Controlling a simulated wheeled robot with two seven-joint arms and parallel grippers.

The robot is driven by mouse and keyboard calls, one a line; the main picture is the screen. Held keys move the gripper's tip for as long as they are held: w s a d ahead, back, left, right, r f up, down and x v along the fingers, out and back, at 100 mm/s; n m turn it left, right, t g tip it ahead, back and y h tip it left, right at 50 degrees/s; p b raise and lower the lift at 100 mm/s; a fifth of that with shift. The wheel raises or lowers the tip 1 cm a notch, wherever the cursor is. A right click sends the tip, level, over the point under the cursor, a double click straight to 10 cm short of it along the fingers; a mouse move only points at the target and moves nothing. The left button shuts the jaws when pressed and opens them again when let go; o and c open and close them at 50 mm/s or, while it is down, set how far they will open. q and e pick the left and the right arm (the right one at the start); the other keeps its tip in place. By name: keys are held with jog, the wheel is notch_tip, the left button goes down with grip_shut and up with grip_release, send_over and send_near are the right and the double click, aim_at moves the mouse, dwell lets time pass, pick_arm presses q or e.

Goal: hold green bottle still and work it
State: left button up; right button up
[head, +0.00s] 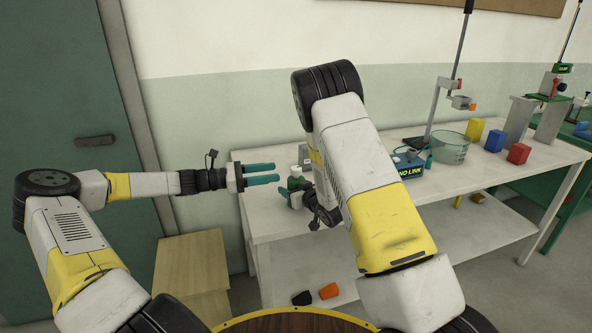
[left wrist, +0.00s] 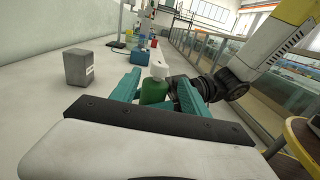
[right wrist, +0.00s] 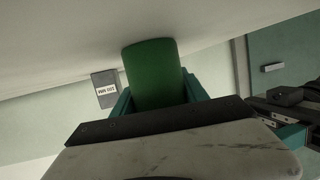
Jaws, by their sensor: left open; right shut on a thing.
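The green bottle (head: 294,183) with a white cap (left wrist: 158,64) is at the near left end of the white bench. My right gripper (right wrist: 153,95) is shut on the bottle's green body (right wrist: 152,72). The arm hides part of that grip in the head view. My left gripper (head: 278,172) is open, level, and points right toward the bottle. In the left wrist view the bottle shows between the open teal fingers (left wrist: 157,95), close to their tips; I cannot tell whether they touch it.
A grey labelled box (left wrist: 78,67) stands beside the bottle. Farther right on the bench (head: 470,175) are a blue device (head: 408,166), a clear beaker (head: 449,148), a stand, and yellow, blue and red blocks (head: 518,153). A wooden box (head: 190,265) stands left of the bench.

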aim_at(296, 167)
pick_arm(q)
jog(key=x, duration=0.8)
jog(key=shift+w+d, duration=0.1)
jog(key=shift+d, duration=0.25)
grip_shut()
